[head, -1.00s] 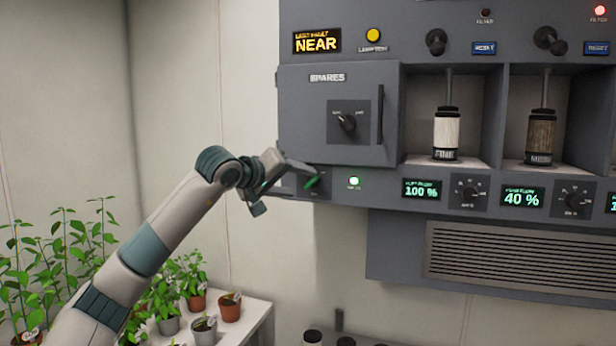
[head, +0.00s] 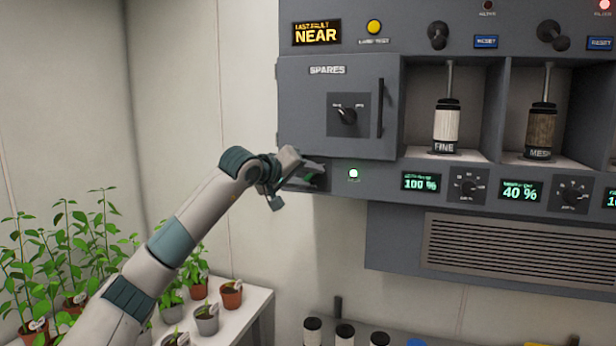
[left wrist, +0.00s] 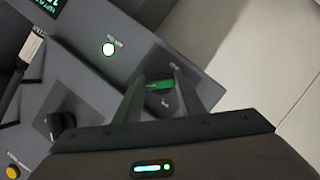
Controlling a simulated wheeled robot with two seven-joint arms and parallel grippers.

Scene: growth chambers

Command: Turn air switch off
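The air switch is a dark round knob with a green bar (left wrist: 159,85) on the lower left of the grey panel; its label is too blurred to read. In the left wrist view the green bar lies between the two fingertips of my left gripper (left wrist: 160,80). The fingers stand apart, one on each side of the bar; I cannot tell whether they touch it. In the head view my left gripper (head: 304,173) is at the panel's lower left corner and hides most of the switch. A lit round lamp (head: 353,174) is right of it. My right gripper is not in view.
The spares door (head: 300,110) with a knob and bar handle is just above the gripper. Displays and dials (head: 467,187) run along the panel to the right. Potted plants (head: 231,294) stand on a white shelf below left. The wall left of the panel is clear.

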